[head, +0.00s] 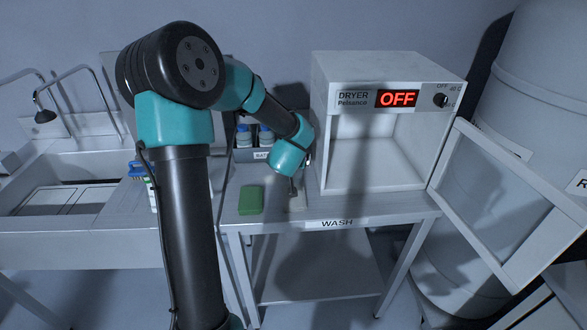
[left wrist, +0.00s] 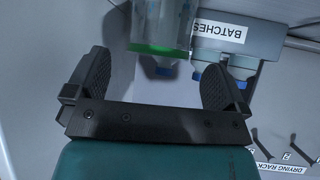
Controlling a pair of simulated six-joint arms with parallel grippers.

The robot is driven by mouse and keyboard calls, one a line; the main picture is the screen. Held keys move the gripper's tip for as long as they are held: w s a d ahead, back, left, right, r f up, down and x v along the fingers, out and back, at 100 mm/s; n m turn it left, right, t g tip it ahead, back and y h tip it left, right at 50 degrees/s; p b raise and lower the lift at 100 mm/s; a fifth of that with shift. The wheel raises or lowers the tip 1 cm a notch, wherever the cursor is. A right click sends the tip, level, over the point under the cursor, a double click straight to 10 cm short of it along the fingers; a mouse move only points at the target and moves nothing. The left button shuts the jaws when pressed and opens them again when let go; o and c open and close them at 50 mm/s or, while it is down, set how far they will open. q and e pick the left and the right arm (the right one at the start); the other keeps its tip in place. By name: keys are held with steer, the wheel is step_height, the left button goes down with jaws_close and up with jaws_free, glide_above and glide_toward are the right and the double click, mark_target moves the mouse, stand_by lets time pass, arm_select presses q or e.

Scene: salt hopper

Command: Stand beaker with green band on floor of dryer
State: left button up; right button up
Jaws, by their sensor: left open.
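The beaker with the green band (left wrist: 163,24) shows in the left wrist view as a clear vessel, its green band towards my gripper and its far end cut off by the picture's top edge. My left gripper (left wrist: 157,70) is open and empty, with the beaker ahead of the gap between its fingers. In the head view the gripper (head: 293,187) is over the bench left of the dryer, and I cannot make out the beaker there. The white dryer (head: 333,75) has its door (head: 500,205) swung open to the right. Its display reads OFF, and its chamber floor (head: 375,172) looks bare.
A green sponge (head: 250,200) lies on the wash bench (head: 330,210). Blue-capped bottles (head: 243,137) stand behind it, near a BATCHES label (left wrist: 219,32). A sink (head: 60,160) is at the left. The open door reaches out past the bench's right end.

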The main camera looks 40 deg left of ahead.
arm_select(q)
steer(key=shift+x, duration=2.65)
steer(key=shift+d, duration=0.1)
steer(key=c, duration=1)
steer(key=shift+c, duration=0.2)
steer(key=shift+r, duration=0.1)
steer(key=shift+r, duration=1.75)
steer(key=s+d+r, duration=0.1)
steer(key=s+d, duration=1)
steer(key=shift+d+r, duration=0.2)
